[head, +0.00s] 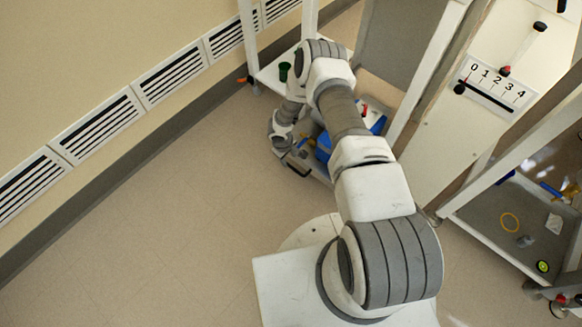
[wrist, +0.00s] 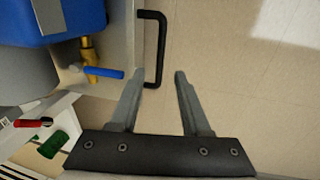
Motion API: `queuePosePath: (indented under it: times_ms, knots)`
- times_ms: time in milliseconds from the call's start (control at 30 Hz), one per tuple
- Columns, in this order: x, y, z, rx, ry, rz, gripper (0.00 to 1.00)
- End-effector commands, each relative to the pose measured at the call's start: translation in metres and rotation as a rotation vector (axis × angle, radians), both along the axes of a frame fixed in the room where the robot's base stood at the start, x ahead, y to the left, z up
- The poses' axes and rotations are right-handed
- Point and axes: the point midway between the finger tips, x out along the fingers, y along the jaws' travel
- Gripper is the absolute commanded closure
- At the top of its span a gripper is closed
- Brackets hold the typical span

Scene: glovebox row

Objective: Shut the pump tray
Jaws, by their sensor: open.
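The pump tray (head: 318,172) stands out from the base of the white frame in the head view, with a blue pump (head: 325,146) on it. In the wrist view the blue pump (wrist: 60,18) is at the upper left, beside the tray's pale front edge (wrist: 123,40). The tray's black bar handle (wrist: 162,45) sticks out from that edge. My gripper (wrist: 160,76) is open and empty. The handle's lower end shows between its fingertips; I cannot tell the depth gap. In the head view my arm hides part of the tray, and the fingers are hard to make out.
A brass fitting with a blue lever (wrist: 103,73) sits beside the pump. A red-handled valve (wrist: 32,123) and a green knob (wrist: 54,145) are at lower left. The floor (head: 170,220) left of the arm is clear. A low shelf (head: 490,212) with loose items stands at right.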

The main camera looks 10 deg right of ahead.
Motion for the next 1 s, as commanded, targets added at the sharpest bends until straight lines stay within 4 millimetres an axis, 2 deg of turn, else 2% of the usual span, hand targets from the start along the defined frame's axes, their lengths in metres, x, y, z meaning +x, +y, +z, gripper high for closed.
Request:
queuePosePath:
  times_ms: [33, 100, 300, 500, 767, 800, 1000]
  knots:
    - [0.000, -0.002, -0.017, 0.002, 0.001, -0.003, 0.53]
    - [0.002, -0.004, -0.032, 0.001, 0.000, -0.003, 0.53]
    - [0.006, -0.008, -0.062, 0.001, 0.000, -0.001, 0.53]
    - [0.008, -0.011, -0.073, -0.001, 0.000, 0.002, 0.53]
    - [0.008, -0.011, -0.073, -0.001, 0.000, 0.002, 0.53]
    - [0.008, -0.011, -0.073, -0.001, 0.000, 0.002, 0.55]
    - [0.008, -0.011, -0.073, -0.001, 0.000, 0.002, 0.91]
